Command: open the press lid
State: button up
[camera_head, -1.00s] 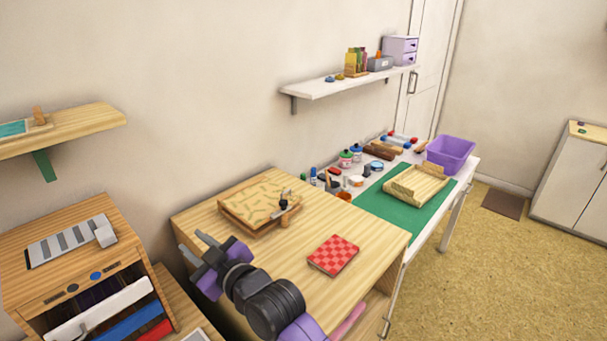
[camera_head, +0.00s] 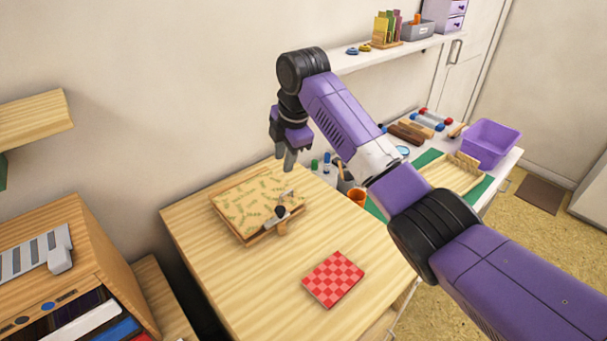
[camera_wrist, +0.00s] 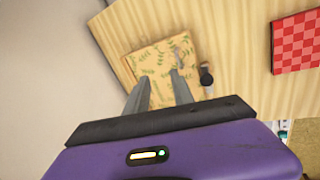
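The press (camera_head: 255,201) is a flat wooden block with a leaf-patterned lid, lying on the wooden cabinet top. Its lid looks flat and shut. A black knob (camera_head: 280,211) and a small metal piece sit at its front right edge; the knob also shows in the wrist view (camera_wrist: 206,76). My gripper (camera_head: 285,157) points down, above and behind the press's right back corner in the head view. In the wrist view my two fingers (camera_wrist: 159,97) stand apart with nothing between them, over the press (camera_wrist: 158,61).
A red checkered pad (camera_head: 333,278) lies right of the press on the cabinet top (camera_head: 225,275). A wooden organizer (camera_head: 92,255) stands at the left. Beyond are a worktable with a wooden tray, small bottles and a purple bin (camera_head: 490,143). A wall shelf (camera_head: 375,56) is behind my arm.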

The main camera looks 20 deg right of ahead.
aim_at(288, 192)
jog(key=shift+n+g, duration=0.7)
jog(key=shift+n, duration=0.2)
jog(key=shift+s+d+f+p, duration=0.1)
jog(key=shift+s+f+p, duration=0.1)
jog(key=shift+f, duration=1.2)
jog(key=shift+s+a+f+p, duration=0.15)
jog(key=shift+f+p, duration=0.1)
jog(key=shift+f, duration=1.15)
jog(key=shift+s+d+f+p, duration=0.15)
jog(key=shift+s+f+p, duration=0.05)
jog(key=shift+f, duration=1.2)
grip_shut()
